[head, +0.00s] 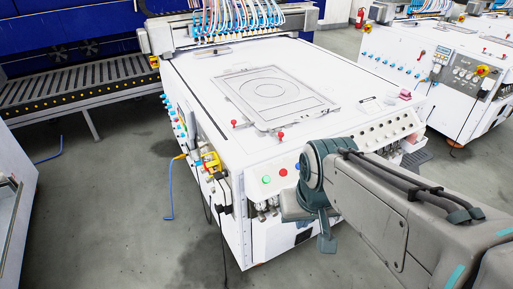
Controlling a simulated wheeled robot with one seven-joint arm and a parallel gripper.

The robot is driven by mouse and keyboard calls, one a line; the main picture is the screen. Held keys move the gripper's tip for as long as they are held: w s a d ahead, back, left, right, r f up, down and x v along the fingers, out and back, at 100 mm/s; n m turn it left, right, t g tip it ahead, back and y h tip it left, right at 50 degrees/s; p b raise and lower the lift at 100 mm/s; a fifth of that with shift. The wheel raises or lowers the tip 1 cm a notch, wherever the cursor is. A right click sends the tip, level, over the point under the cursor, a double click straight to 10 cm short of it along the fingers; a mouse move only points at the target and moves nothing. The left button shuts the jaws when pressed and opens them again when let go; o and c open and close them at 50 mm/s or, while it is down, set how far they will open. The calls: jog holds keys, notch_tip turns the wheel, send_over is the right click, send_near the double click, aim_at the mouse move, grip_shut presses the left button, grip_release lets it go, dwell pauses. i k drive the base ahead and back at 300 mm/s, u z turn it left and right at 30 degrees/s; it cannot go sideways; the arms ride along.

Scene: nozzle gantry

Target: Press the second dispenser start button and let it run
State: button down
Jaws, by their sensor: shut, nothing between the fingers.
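A white dispenser machine (205,80) stands in the middle, with a flat framed plate on top. Its front face has a green button (265,180), a red button (283,172) and a small blue button (297,166) in a row. No label tells which machine or button is the second dispenser's start. My arm comes in from the lower right, and my gripper (294,206) is in front of the machine's front face, low and just below the buttons. It is shut and empty. Its fingertips are small and partly hidden, so contact cannot be told.
A nozzle gantry (240,18) with blue and orange tubes spans the machine's back. Similar white machines stand at right, one with a control panel (466,73). A roller conveyor (75,88) lies at left. Blue cable (168,193) hangs to the floor.

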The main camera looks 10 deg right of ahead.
aim_at(266, 178)
jog(key=k, duration=0.45)
jog(key=u, duration=1.85)
jog(key=i, duration=1.3)
jog(key=z, duration=2.45)
